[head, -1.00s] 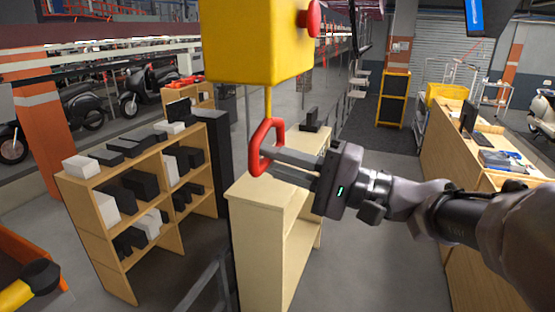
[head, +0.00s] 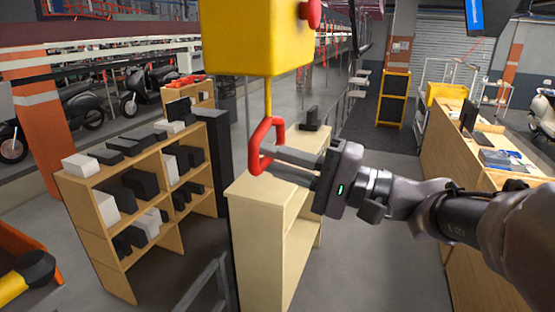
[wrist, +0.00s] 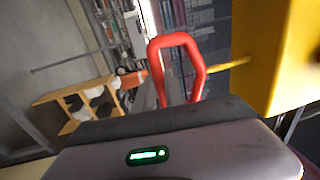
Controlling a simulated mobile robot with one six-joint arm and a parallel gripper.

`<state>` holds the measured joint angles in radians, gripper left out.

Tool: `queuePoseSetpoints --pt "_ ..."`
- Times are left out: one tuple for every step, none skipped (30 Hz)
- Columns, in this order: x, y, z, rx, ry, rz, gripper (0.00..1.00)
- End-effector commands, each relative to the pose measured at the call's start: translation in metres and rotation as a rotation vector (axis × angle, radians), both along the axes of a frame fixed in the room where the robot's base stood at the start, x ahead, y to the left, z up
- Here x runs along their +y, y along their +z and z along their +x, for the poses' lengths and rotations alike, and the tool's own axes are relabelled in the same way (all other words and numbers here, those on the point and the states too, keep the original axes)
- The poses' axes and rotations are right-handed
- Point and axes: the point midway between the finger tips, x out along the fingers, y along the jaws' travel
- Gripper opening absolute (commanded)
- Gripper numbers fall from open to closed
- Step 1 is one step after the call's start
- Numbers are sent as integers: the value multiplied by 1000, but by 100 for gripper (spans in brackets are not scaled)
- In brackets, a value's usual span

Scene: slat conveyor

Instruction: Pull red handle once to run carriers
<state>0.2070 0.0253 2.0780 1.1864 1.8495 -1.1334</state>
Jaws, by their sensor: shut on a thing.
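The red handle (head: 254,146) is a rounded loop. It hangs on a thin yellow cord (head: 268,98) below the yellow box (head: 255,38). My gripper (head: 266,158) comes from the right, with its two fingers at the lower part of the loop, shut on it. In the wrist view, the red handle (wrist: 198,75) rises beyond the gripper body. The cord runs right from it to the yellow box (wrist: 285,55). The fingertips are mostly hidden in that view. A red knob (head: 312,13) sits on the box's right side.
A pale cabinet (head: 262,225) stands below the handle. A wooden shelf (head: 120,205) with black and white boxes is at the left. A wooden counter (head: 450,165) is at the right. Open floor (head: 375,250) lies between cabinet and counter.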

Motion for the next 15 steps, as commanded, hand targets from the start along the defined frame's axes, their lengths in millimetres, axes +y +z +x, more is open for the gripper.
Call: queuePoseSetpoints --pt "0 -10 0 0 0 -1 0" --pt "0 -13 0 0 0 -1 0" --pt "0 -16 0 0 0 -1 0" --pt "0 -18 0 0 0 -1 0" --pt "0 -21 0 0 0 -1 0" --pt "0 -24 0 0 0 -1 0" --pt "0 -27 0 0 0 -1 0" --pt "0 -29 0 0 0 -1 0" --pt "0 -33 0 0 0 -1 0" --pt "0 -35 0 0 0 -1 0" --pt "0 -37 0 0 0 -1 0" --pt "0 -41 0 0 0 -1 0" --pt "0 -43 0 1 0 -2 0" --pt "0 -46 0 1 1 -2 0" --pt "0 -49 0 1 1 -2 0"
